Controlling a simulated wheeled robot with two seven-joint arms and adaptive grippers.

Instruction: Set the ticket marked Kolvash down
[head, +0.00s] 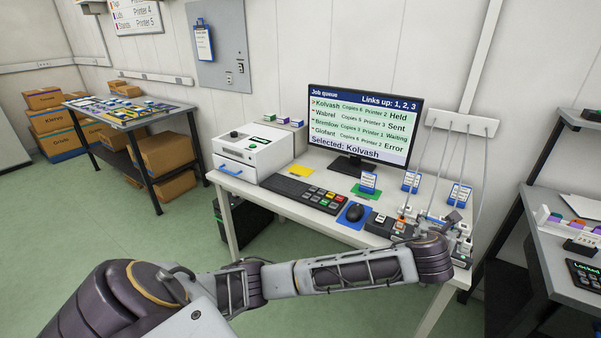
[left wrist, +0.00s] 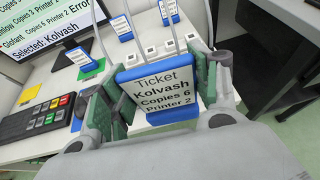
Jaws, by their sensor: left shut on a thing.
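The ticket marked Kolvash (left wrist: 158,90) is a white card in a blue frame, reading "Copies 6, Printer 2". My left gripper (left wrist: 158,97) is shut on it, green pads on both side edges, and holds it upright over the desk's right part. Other tickets stand on the desk: one by a green pad (head: 368,183), two more (head: 411,181) (head: 459,195) further right. My right gripper is not in view.
The monitor (head: 362,128) shows "Selected: Kolvash", with Kolvash listed as Held. A keyboard (head: 305,194), a mouse (head: 354,212) on a blue mat and a white printer (head: 252,152) stand on the desk. Cables hang from a wall strip (head: 461,123) to white plugs near my gripper.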

